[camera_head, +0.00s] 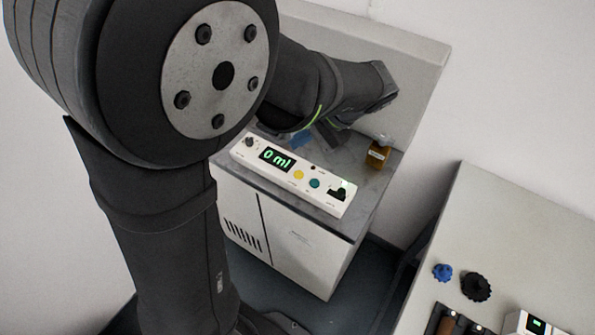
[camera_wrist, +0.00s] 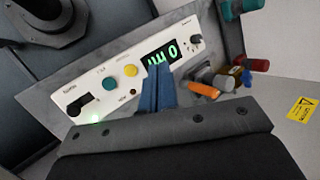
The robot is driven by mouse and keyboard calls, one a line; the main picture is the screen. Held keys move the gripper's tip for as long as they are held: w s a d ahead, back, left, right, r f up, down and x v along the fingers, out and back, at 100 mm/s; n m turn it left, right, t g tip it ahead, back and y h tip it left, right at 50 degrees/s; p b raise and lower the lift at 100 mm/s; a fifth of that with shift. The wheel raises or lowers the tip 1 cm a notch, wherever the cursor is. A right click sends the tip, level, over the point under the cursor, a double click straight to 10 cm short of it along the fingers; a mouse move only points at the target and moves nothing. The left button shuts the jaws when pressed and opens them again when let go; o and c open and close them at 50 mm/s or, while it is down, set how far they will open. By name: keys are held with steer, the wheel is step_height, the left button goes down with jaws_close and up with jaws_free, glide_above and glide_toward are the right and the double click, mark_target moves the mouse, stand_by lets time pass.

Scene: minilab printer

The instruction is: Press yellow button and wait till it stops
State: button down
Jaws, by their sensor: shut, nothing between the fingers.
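The yellow button (camera_head: 299,175) is on the white control panel (camera_head: 262,170), left of a teal button (camera_head: 314,183). In the wrist view the yellow button (camera_wrist: 130,71) sits between the teal button (camera_wrist: 110,83) and the display (camera_wrist: 161,54). My gripper (camera_wrist: 158,70) shows there as two blue fingers, closed together and empty. Their tips lie over the lower edge of the display, to the right of the yellow button. I cannot tell how far above the panel they are. In the head view my arm hides most of the gripper.
A brown bottle (camera_head: 379,153) stands on the cabinet top at the back right. In the wrist view, several coloured fittings (camera_wrist: 225,80) lie beside the panel's display end. A black switch (camera_head: 338,194) is at the panel's right end. Another bench (camera_head: 470,220) stands at the right.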

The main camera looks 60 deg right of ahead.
mark_target(303, 175)
steer(key=m, duration=0.1)
steer(key=m+t, duration=0.1)
steer(key=m, duration=0.1)
steer(key=m+t, duration=0.1)
steer(key=m, duration=0.1)
steer(key=shift+s+d+f, duration=0.3)
steer(key=shift+s+d, duration=0.05)
steer(key=shift+d, duration=0.05)
steer(key=shift+h, duration=0.3)
steer(key=shift+f, duration=4.45)
steer(key=shift+f, duration=0.1)
steer(key=shift+f, duration=0.3)
steer(key=shift+f, duration=0.45)
steer(key=shift+r, duration=0.9)
